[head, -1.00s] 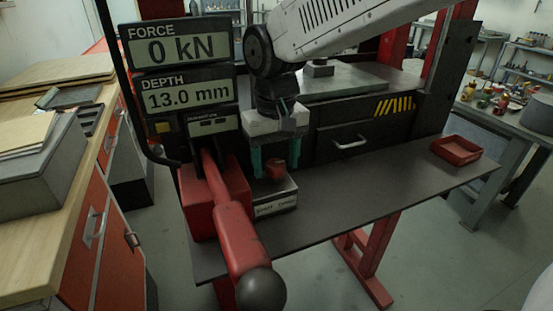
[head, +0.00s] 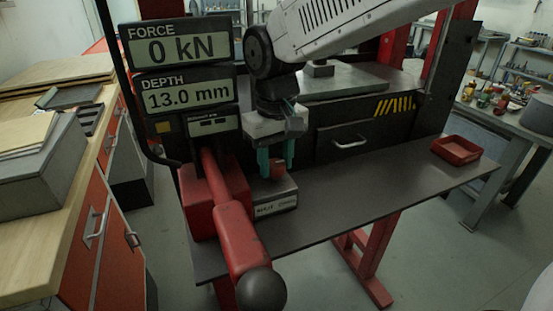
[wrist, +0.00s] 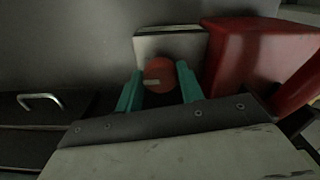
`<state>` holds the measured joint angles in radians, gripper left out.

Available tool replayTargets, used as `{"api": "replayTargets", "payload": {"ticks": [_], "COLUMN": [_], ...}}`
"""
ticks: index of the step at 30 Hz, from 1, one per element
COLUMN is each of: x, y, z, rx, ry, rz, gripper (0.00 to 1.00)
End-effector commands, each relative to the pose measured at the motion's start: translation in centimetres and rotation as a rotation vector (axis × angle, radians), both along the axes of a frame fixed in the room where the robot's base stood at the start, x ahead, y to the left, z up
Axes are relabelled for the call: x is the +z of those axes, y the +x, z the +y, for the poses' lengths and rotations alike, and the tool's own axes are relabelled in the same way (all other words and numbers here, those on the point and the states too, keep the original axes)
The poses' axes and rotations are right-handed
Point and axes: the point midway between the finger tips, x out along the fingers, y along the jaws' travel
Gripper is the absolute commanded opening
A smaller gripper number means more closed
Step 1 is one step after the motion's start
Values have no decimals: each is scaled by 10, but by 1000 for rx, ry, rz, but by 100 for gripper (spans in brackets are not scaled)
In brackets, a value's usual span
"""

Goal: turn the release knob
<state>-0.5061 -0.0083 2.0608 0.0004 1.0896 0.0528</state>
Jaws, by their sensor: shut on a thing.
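The red release knob (head: 277,169) sits on top of a small grey box (head: 276,202) with a white label on its front. In the wrist view the round knob (wrist: 159,75) shows a pale mark and lies between the two teal fingers. My gripper (head: 277,168) points down and is shut on the knob, one finger on each side of it. It also shows in the wrist view (wrist: 160,82). The finger nearer the head camera partly hides the knob there.
A red lever (head: 240,235) with a dark ball end stands just left of the box, on a red housing (head: 232,180). Displays read 0 kN (head: 184,48) and 13.0 mm (head: 190,93). A red tray (head: 456,150) lies far right; the dark bench (head: 370,190) between is clear.

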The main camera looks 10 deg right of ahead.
Motion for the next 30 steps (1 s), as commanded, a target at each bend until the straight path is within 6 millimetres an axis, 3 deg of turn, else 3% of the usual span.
{"api": "replayTargets", "payload": {"ticks": [1,2,3,4,14,24,30], "x": [1,1,1,1,4,57,76], "y": [0,0,0,0,0,1,1], "z": [0,0,0,0,0,0,0], "rx": [1,1,1,0,0,0,0], "ry": [0,0,0,0,1,2,0], "rz": [-1,-1,-1,-1,-2,-4,-1], "gripper": [15,43,54,59,59,59,59]}}
